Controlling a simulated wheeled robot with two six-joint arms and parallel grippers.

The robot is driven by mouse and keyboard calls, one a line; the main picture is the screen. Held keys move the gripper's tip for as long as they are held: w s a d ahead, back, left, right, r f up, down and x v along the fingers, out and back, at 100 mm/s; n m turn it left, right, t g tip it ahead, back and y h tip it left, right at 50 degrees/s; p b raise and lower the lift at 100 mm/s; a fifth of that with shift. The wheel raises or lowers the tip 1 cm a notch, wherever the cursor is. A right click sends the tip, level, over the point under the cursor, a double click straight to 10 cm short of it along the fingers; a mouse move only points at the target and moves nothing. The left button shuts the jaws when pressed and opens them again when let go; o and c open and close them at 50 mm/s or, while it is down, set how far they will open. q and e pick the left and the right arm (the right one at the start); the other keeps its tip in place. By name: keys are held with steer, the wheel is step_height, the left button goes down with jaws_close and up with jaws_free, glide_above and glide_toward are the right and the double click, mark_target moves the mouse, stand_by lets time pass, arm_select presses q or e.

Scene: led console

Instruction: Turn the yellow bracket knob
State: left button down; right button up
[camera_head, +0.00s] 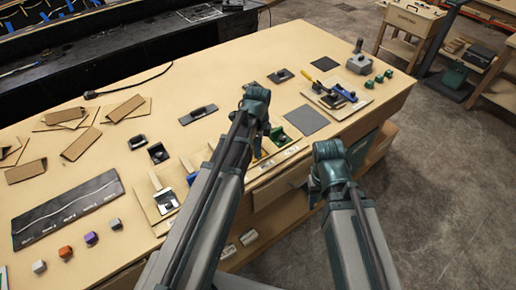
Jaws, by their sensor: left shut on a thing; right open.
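My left gripper (258,148) points down at the front part of the table, among a row of small fixtures. It is shut on what looks like the yellow bracket knob. Only a small yellow strip (265,154) shows beside the fingers, and the arm and wrist hide the rest, so I cannot tell how far the knob is turned. My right gripper (314,190) hangs off the table's front edge, apart from everything. It is open, and its fingers are mostly hidden by its wrist.
A green fixture (279,136) stands just right of my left gripper. A board with yellow- and blue-handled parts (343,106) lies to the right. Small coloured cubes (91,238) and a dark mat (68,209) lie front left.

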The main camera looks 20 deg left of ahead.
arm_select(q)
steer(key=shift+w+a, duration=0.1)
steer(key=shift+w, duration=0.05)
stand_by(0.3)
steer(key=c, duration=0.9)
jaws_free()
steer(key=shift+r, duration=0.1)
step_height(320, 180, up, 14)
steer(key=p, duration=1.3)
steer(key=shift+p, duration=0.4)
steer(key=shift+f, duration=0.2)
steer(key=s+d+f+n+y+b, duration=0.1)
steer(key=s+d+f+n+b, duration=1)
steer(key=s+f+n+b, duration=0.2)
steer(key=s+f+b, duration=0.1)
steer(key=s, duration=0.1)
steer(key=shift+s+d, duration=0.35)
